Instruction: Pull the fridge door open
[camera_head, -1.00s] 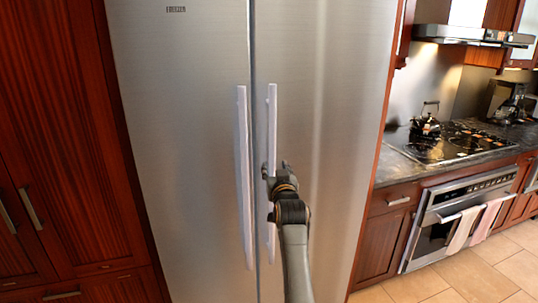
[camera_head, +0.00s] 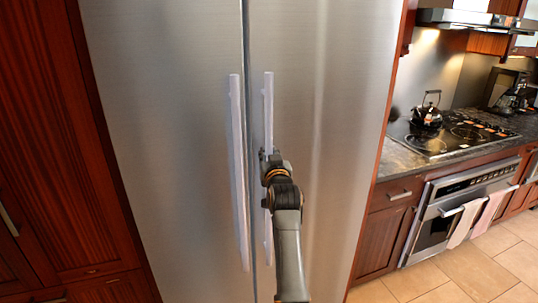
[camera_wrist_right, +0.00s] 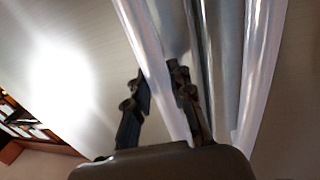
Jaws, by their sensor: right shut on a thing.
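The steel fridge has a left door (camera_head: 160,130) and a right door (camera_head: 335,130), with a dark vertical seam between them. The right door's long pale handle (camera_head: 268,105) stands beside the left door's handle (camera_head: 237,160). My right gripper (camera_head: 268,157) is shut around the middle of the right handle. In the right wrist view, the fingers (camera_wrist_right: 160,95) lie on both sides of that handle (camera_wrist_right: 150,50), and the other handle (camera_wrist_right: 262,70) runs close by. Both doors look shut or nearly so; a small gap cannot be ruled out. My left gripper is not in view.
A tall wooden cabinet (camera_head: 50,130) flanks the fridge on the left. A counter with a cooktop (camera_head: 450,135), a kettle (camera_head: 427,112) and an oven (camera_head: 465,205) stands at the right. Tiled floor (camera_head: 450,275) in front of the oven is clear.

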